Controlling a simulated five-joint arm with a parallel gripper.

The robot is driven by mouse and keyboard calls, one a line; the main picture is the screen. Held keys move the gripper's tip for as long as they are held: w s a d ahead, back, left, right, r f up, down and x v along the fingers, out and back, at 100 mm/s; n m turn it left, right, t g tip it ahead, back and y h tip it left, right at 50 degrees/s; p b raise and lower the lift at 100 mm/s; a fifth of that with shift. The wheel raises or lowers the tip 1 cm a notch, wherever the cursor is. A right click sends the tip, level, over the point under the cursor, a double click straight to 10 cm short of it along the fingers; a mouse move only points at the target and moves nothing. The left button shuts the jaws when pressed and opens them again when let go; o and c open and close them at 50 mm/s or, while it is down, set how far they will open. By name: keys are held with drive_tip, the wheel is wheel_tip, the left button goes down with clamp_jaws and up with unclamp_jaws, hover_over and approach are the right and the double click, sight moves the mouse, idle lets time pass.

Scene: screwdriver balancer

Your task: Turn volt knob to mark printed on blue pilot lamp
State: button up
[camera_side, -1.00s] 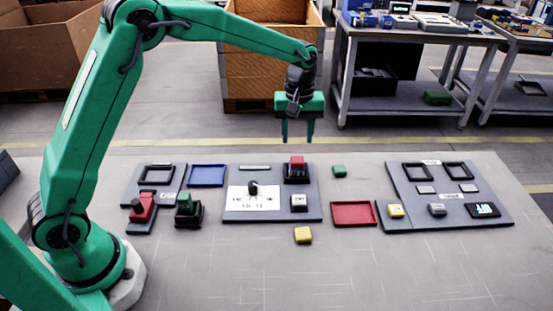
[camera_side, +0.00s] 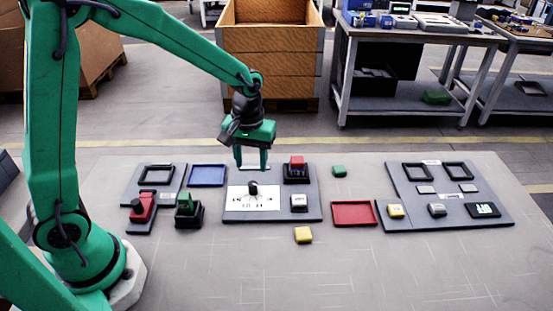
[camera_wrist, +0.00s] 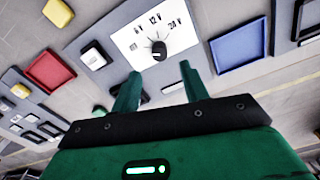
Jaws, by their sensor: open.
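The volt knob (camera_side: 253,190) is a small black knob on a white dial plate (camera_side: 242,203) on the middle grey panel.
A red block (camera_side: 297,162) and a white-topped button (camera_side: 299,202) sit right of the dial. A blue tray (camera_side: 207,176) lies left, a red tray (camera_side: 354,214) right. A yellow block (camera_side: 303,235) lies in front. The table front is mostly clear.

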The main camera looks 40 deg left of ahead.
sight(253, 184)
drive_tip(key=shift+f, duration=0.1)
drive_tip(key=shift+f, duration=3.8)
clamp_jaws()
